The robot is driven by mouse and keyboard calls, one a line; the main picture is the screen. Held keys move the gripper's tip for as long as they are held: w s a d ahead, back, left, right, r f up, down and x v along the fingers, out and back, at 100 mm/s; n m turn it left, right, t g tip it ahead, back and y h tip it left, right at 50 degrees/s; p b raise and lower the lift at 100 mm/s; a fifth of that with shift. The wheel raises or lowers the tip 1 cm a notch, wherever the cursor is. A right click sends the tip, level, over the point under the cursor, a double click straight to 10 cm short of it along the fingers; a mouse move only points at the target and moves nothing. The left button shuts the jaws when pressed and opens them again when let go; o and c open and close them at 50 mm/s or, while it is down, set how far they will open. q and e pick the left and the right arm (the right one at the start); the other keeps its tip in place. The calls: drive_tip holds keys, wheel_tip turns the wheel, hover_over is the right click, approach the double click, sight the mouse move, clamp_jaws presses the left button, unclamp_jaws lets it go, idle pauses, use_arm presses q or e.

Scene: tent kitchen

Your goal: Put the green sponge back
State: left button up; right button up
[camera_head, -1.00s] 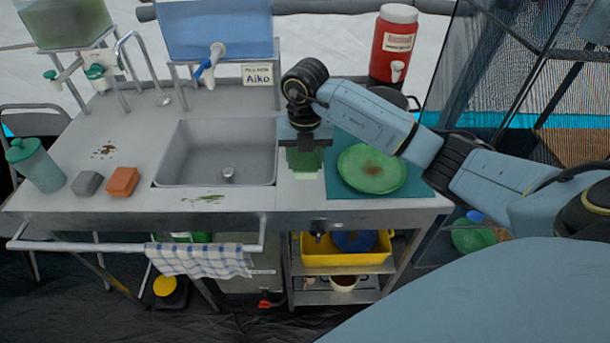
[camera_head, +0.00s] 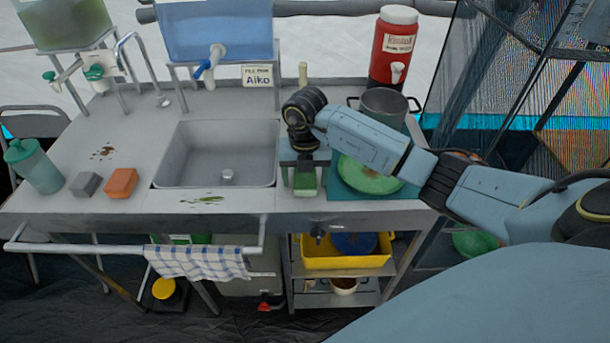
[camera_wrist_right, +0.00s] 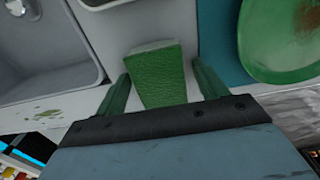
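The green sponge (camera_head: 305,180) is on the counter strip between the sink and the green plate, near the front edge. It shows close up in the right wrist view (camera_wrist_right: 160,78), between the two green fingers. My right gripper (camera_wrist_right: 161,72) is open around it, with a finger on each side. A gap shows beside the sponge on the right, and the left fingertip is very close to it. In the head view my right gripper (camera_head: 305,172) is low over the counter. My left gripper is not in view.
The sink (camera_head: 218,155) lies left of my gripper. The green plate (camera_head: 365,178) on a teal mat is on the right, partly behind my arm. A pot (camera_head: 383,108) and red dispenser (camera_head: 394,48) stand behind. An orange sponge (camera_head: 121,183) and grey sponge (camera_head: 85,184) lie left.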

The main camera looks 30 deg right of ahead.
sight(305, 176)
drive_tip(key=shift+r, duration=0.1)
wheel_tip(305, 176, up, 12)
drive_tip(key=p, duration=0.1)
idle(0.5)
idle(1.1)
